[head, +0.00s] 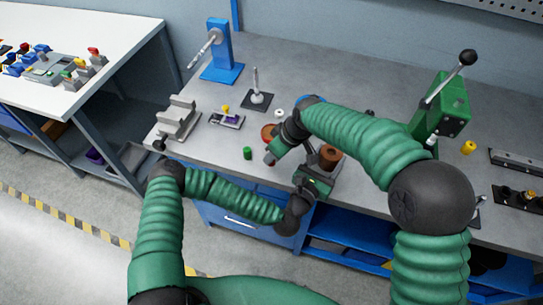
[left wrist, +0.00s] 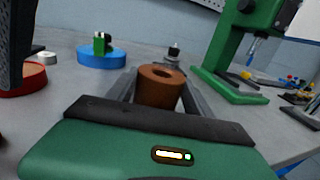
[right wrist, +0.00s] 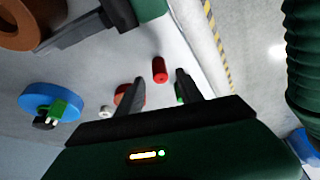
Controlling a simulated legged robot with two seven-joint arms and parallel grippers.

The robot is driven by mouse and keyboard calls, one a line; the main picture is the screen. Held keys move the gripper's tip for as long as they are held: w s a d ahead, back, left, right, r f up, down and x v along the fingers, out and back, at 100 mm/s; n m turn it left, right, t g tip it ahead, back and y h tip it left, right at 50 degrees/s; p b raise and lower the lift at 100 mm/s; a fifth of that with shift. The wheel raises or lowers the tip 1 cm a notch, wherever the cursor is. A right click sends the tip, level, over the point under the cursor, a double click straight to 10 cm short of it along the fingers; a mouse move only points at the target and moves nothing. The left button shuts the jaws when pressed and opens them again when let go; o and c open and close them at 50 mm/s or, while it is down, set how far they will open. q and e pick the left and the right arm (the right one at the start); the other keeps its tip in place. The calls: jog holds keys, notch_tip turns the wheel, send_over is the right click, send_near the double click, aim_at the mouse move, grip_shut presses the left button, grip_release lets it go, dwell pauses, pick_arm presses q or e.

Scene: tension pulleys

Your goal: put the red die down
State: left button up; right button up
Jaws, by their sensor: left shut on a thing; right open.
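The red die (right wrist: 159,70), a small red cylinder, appears on the grey table in the right wrist view, just beyond and between my right fingertips. My right gripper (right wrist: 160,80) is open, with a finger on each side of the die's line and no visible grip on it. In the head view my right gripper (head: 272,157) points down over the table's front part, and the die is not clearly seen there. My left gripper (left wrist: 158,88) is shut on a brown hollow cylinder (left wrist: 160,86), which also shows in the head view (head: 330,155).
A green die (head: 247,153) stands left of my right gripper. A brown-red disc (right wrist: 124,94), white ring (right wrist: 105,112) and blue disc (right wrist: 48,100) lie nearby. A green lever press (head: 441,107) stands at the right. The table's front edge is close to both grippers.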

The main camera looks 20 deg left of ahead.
jog(key=v, duration=0.7)
jog(key=shift+d+r, duration=0.2)
jog(key=shift+r, duration=0.15)
jog(key=shift+o, duration=0.2)
jog(key=shift+s, duration=0.1)
jog(key=shift+o, duration=0.3)
jog(key=shift+a+f, duration=0.2)
jog(key=x, duration=1.2)
jog(key=shift+r, duration=0.1)
grip_shut()
